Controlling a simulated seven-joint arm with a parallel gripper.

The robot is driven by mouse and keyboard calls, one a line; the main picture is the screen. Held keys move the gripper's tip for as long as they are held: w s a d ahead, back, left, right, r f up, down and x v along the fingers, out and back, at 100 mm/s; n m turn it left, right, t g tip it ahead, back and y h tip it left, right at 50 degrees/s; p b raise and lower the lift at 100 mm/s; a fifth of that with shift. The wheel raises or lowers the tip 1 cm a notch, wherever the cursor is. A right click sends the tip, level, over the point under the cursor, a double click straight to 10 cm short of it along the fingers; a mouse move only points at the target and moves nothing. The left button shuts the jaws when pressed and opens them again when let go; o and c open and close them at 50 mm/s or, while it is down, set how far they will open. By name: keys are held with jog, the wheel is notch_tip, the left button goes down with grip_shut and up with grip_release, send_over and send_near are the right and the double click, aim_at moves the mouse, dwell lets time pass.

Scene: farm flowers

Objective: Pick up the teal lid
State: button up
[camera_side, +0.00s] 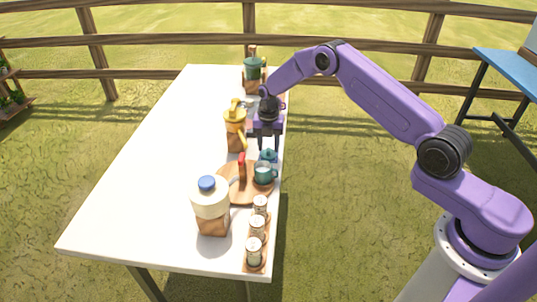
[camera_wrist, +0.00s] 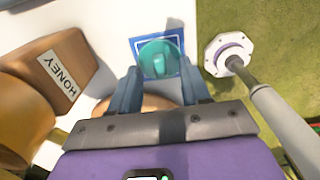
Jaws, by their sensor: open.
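The teal lid (camera_wrist: 160,58) is round with a raised grip and lies on a blue-bordered square mat (camera_wrist: 143,46) in the wrist view. In the side view the lid (camera_side: 268,155) is small, at the table's right edge just behind a teal mug (camera_side: 264,175). My gripper (camera_side: 268,148) points down above the lid, open and empty. In the wrist view the lid shows just beyond and between the open fingertips of my gripper (camera_wrist: 161,76). The exact height gap is hard to tell.
A round wooden board (camera_side: 232,195) carries the mug and a red-topped item (camera_side: 242,168). A yellow-topped container (camera_side: 235,117) stands left of my gripper. A blue-capped jar (camera_side: 210,200) and several small jars (camera_side: 257,228) are nearer. A HONEY-labelled box (camera_wrist: 50,78) is at left. The table's left side (camera_side: 150,165) is clear.

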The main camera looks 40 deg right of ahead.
jog(key=shift+f, duration=0.55)
grip_shut()
jog(key=shift+r, duration=0.1)
